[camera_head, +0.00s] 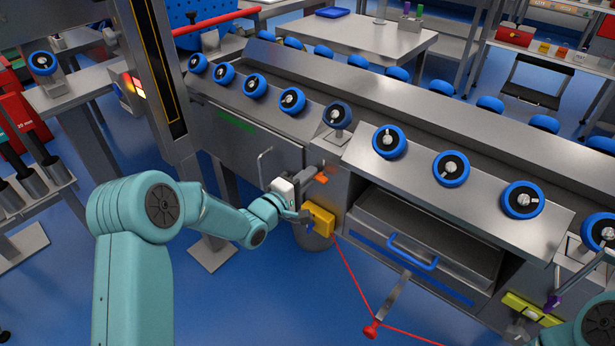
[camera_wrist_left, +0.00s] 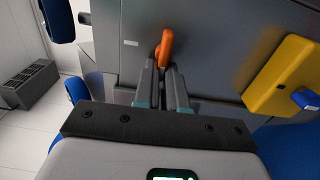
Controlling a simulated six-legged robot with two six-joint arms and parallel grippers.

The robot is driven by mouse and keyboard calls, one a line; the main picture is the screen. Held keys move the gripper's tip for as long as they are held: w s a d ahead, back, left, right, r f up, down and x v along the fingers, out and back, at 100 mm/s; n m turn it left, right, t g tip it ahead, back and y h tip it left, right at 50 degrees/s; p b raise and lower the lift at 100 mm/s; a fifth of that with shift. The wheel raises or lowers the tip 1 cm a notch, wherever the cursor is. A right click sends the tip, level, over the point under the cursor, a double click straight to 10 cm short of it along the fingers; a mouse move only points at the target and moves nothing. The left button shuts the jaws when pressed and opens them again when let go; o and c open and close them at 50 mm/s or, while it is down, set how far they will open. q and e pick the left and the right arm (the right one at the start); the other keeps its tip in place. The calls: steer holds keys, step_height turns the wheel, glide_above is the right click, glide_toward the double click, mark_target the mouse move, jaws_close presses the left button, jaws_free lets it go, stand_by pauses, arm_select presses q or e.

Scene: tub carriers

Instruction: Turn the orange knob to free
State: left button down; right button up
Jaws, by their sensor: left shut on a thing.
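The orange knob (camera_head: 322,178) is on the grey metal front of the machine, left of the drawer bay, just above a yellow box. In the left wrist view the orange knob (camera_wrist_left: 166,45) stands out as an upright, rounded handle. My left gripper (camera_head: 308,182) reaches it from the left. In the left wrist view my left gripper (camera_wrist_left: 162,68) has its two fingers closed around the knob's lower part, one finger on each side. The knob's base is partly hidden by the fingers.
The yellow box (camera_head: 319,219) with a blue part sits just below the knob; it is at the right in the left wrist view (camera_wrist_left: 285,75). A red line runs from it to a red-ended lever (camera_head: 371,329). A drawer with a blue handle (camera_head: 413,253) is to the right.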

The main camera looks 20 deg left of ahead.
arm_select(q)
steer(key=shift+s+d+f, duration=0.1)
steer(key=shift+d+f, duration=0.1)
steer(key=shift+d, duration=0.1)
steer(key=c, duration=1.2)
jaws_free()
steer(key=shift+a+r, duration=0.1)
steer(key=shift+r, duration=0.05)
steer(key=p+v, duration=0.2)
steer(key=v, duration=1.4)
steer(key=shift+s, duration=0.15)
